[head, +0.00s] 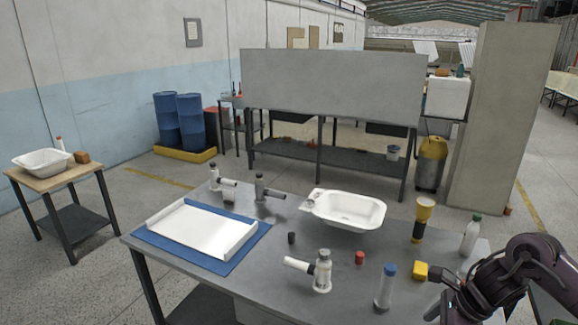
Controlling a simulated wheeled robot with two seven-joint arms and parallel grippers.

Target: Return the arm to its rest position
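My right arm enters from the right edge, bent, over the right front of the grey table. My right gripper (438,306) is low at its near right side, dark and small. I cannot tell its opening, and no held object is visible. My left arm and gripper are not in view. On the table (258,263), a white tub shell (350,210) lies at the back middle. A white sheet-like tray (205,231) lies on a blue mat (262,229) at the left.
Near my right gripper are a yellow block (420,271), a blue-capped clear bottle (385,288), a yellow-black flashlight (421,218) and a green-capped bottle (470,236). A white-grey fitting (322,271) stands front centre. A side table (52,174) holds another white basin (42,162).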

